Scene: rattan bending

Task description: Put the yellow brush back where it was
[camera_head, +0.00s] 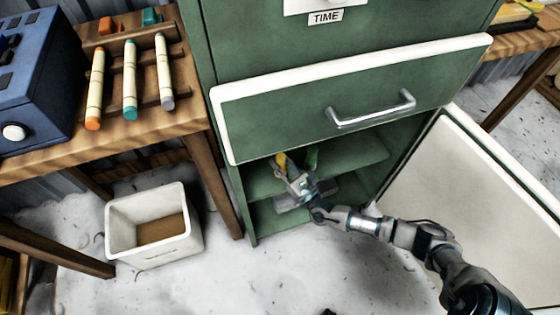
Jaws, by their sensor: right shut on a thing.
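My right gripper (292,172) reaches into the lower, open part of the green cabinet (345,115). It is shut on the yellow brush (281,160), of which only a small yellow part shows at the fingertips. The brush is over the cabinet's inner shelf (350,155); I cannot tell whether it touches the shelf. The rest of the brush is hidden by the gripper. My left gripper does not show.
The cabinet's pale door (475,205) stands open at the right, beside my right arm. A wooden table (160,120) with several rods and a white bin (155,225) are at left.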

